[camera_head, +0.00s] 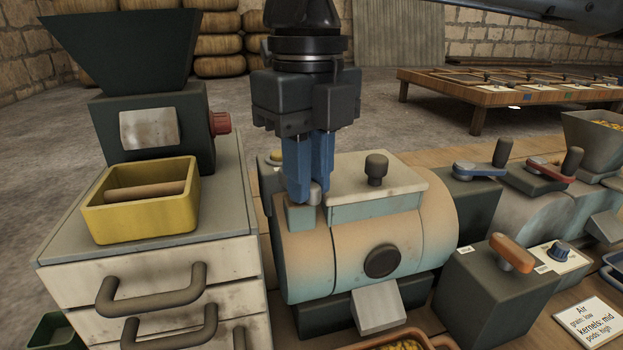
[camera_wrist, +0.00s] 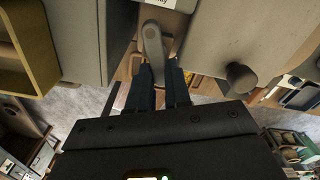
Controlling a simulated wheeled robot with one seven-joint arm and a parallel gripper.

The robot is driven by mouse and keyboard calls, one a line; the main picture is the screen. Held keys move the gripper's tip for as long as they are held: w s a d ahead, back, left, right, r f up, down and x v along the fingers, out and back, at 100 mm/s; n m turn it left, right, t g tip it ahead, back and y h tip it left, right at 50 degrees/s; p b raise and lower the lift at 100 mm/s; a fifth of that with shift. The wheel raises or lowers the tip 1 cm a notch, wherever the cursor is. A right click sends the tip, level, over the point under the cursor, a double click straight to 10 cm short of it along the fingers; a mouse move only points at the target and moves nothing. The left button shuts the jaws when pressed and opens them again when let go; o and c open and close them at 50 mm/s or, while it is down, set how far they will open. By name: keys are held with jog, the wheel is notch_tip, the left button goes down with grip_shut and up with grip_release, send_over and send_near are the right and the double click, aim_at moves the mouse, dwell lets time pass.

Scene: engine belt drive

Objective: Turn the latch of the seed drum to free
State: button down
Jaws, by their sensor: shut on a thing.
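The seed drum (camera_head: 405,225) is a cream and teal cylinder lying in the middle of the head view, with a knobbed lid on top. Its latch is a small grey lever; the rounded end (camera_head: 315,194) shows at the drum's upper left, by my fingertips. In the wrist view the latch lever (camera_wrist: 153,42) runs toward my fingers. My gripper (camera_head: 308,197) points down with its blue fingers around the lever and is shut on it. The fingers (camera_wrist: 159,75) also show in the wrist view, where the gripped part is partly hidden.
A drawer cabinet (camera_head: 215,208) with a yellow tray (camera_head: 140,226) and a dark hopper (camera_head: 125,50) stands close on the left. The lid knob (camera_head: 376,167) rises right of my fingers. A dark box with an orange handle (camera_head: 511,252) is on the right.

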jog(key=shift+s+a+m+b, duration=0.15)
jog(key=shift+m+b, duration=0.3)
jog(key=shift+m, duration=0.7)
jog(key=shift+w+a+m+b, duration=0.15)
jog(key=shift+m+b, duration=0.3)
jog(key=shift+m, duration=0.7)
jog(key=shift+s, duration=0.1)
jog(key=c, duration=1.1)
grip_release()
jog(key=shift+o, duration=0.2)
jog(key=shift+r, duration=0.1)
notch_tip(320, 180, up, 8)
jog(key=shift+f+p, duration=0.2)
jog(key=shift+p, duration=0.2)
